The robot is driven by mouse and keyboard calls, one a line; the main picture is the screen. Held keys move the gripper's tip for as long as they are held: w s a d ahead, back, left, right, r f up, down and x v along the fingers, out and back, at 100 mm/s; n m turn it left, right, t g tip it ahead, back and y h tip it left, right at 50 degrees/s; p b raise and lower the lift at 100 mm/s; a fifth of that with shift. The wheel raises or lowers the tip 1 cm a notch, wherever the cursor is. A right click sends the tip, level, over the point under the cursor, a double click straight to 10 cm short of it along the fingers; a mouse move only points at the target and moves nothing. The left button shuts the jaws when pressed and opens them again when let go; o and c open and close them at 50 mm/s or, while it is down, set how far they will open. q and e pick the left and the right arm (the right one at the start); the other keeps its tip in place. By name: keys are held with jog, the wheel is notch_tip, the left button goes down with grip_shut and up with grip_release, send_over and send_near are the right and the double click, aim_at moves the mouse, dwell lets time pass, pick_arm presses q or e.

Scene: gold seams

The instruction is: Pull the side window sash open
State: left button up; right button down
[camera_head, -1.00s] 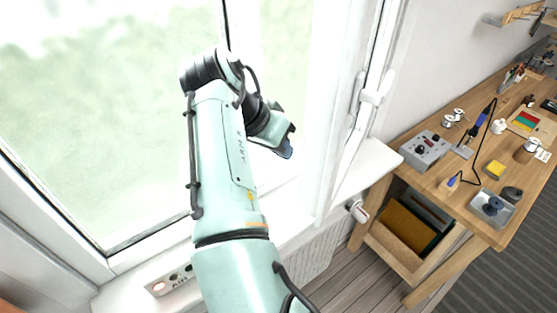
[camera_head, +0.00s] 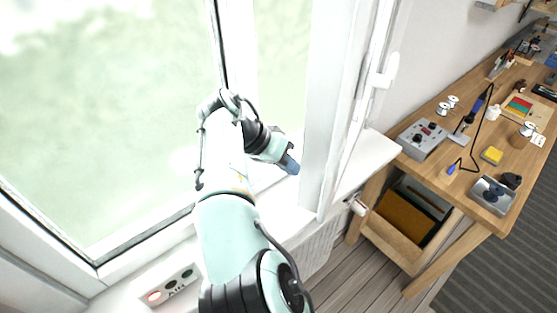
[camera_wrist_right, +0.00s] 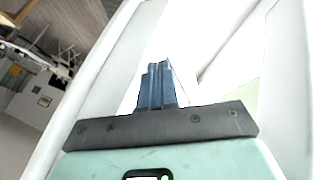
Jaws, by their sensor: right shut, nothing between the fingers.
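The white side window sash (camera_head: 330,110) stands right of the large pane in the head view. Its white handle (camera_head: 383,70) is on the right part of the frame. My right gripper (camera_head: 291,163) is low beside the sash's left edge, above the sill. Whether it touches the sash is unclear. In the right wrist view, its blue fingers (camera_wrist_right: 160,72) are shut and empty, with white frame bars (camera_wrist_right: 90,95) around them. How far the sash stands open is unclear. My left gripper is not in view.
A white sill (camera_head: 345,185) runs below the window. A radiator valve (camera_head: 357,205) juts out under it. A wooden workbench (camera_head: 450,165) with a grey control box (camera_head: 422,138) and several tools stands at the right.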

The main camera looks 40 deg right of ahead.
aim_at(321, 186)
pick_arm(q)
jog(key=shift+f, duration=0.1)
pick_arm(e)
jog(key=shift+d+f, duration=0.2)
jog(key=shift+f, duration=0.1)
jog(key=s+b, duration=0.2)
jog(key=s+d+n+b, duration=0.1)
jog(key=s+b, duration=0.1)
jog(key=s, duration=0.1)
jog(key=s+d+n+t+b, duration=0.1)
jog(key=s+b, duration=0.1)
jog(key=shift+s+f+h, duration=0.3)
jog(key=shift+s+f, duration=0.05)
jog(key=shift+s, duration=0.05)
pick_arm(q)
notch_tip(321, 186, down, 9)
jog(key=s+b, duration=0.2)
jog(key=b, duration=0.1)
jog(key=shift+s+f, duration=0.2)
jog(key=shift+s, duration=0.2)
pick_arm(e)
jog(key=s+d+n+t, duration=0.5)
jog(key=s+d+n, duration=0.3)
jog(key=s+d, duration=1.1)
jog(key=shift+s+d+r+n, duration=0.3)
jog(key=shift+s+r, duration=0.05)
jog(key=shift+s, duration=0.95)
